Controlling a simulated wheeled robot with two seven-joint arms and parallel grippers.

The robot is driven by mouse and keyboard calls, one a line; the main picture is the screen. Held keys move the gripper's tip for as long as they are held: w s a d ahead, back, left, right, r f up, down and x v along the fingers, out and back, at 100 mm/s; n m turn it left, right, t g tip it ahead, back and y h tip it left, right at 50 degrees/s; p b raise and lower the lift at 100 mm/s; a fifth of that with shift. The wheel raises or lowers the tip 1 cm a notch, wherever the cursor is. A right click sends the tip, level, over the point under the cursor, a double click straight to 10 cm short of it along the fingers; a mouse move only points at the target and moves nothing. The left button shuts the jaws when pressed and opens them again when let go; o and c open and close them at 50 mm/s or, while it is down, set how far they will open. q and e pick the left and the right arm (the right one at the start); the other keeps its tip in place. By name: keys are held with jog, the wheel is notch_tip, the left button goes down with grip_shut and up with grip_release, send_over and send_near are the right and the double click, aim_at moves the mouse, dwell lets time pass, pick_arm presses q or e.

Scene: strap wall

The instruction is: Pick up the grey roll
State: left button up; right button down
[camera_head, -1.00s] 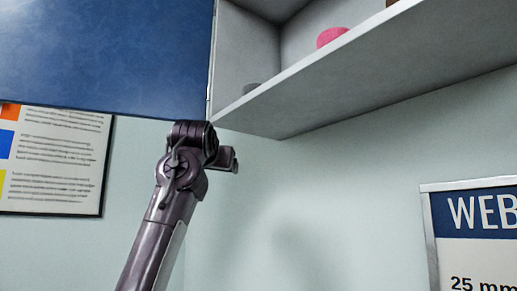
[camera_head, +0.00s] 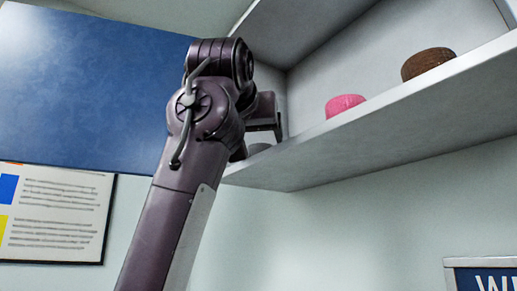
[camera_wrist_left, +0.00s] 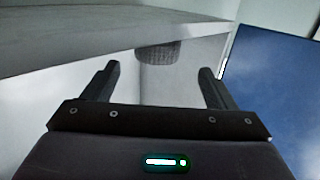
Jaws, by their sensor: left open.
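The grey roll (camera_head: 258,148) sits at the left end of the cabinet shelf (camera_head: 390,135), mostly hidden behind my left gripper in the head view. In the left wrist view the grey roll (camera_wrist_left: 158,52) shows as a dark ribbed shape between and beyond the fingertips. My left gripper (camera_head: 268,120) is raised in front of the cabinet's left end. In the left wrist view the left gripper (camera_wrist_left: 160,70) has its fingers wide apart with nothing between them. The right gripper is not in view.
A pink roll (camera_head: 345,104) and a brown roll (camera_head: 428,63) stand farther right on the shelf. A blue cabinet door (camera_head: 90,80) hangs open at the left. The shelf's front edge runs beside my gripper. Posters hang on the wall below.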

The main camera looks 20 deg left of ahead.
aim_at(258, 144)
pick_arm(q)
jog(key=w+p, duration=0.3)
jog(key=w, duration=0.1)
jog(key=shift+w+r, duration=0.1)
jog(key=shift+w, duration=0.55)
jog(key=shift+w+f, duration=0.1)
jog(key=shift+f, duration=0.1)
jog(key=shift+a, duration=0.15)
jog(key=shift+c, duration=0.2)
jog(key=c, duration=1)
jog(key=shift+c, duration=0.2)
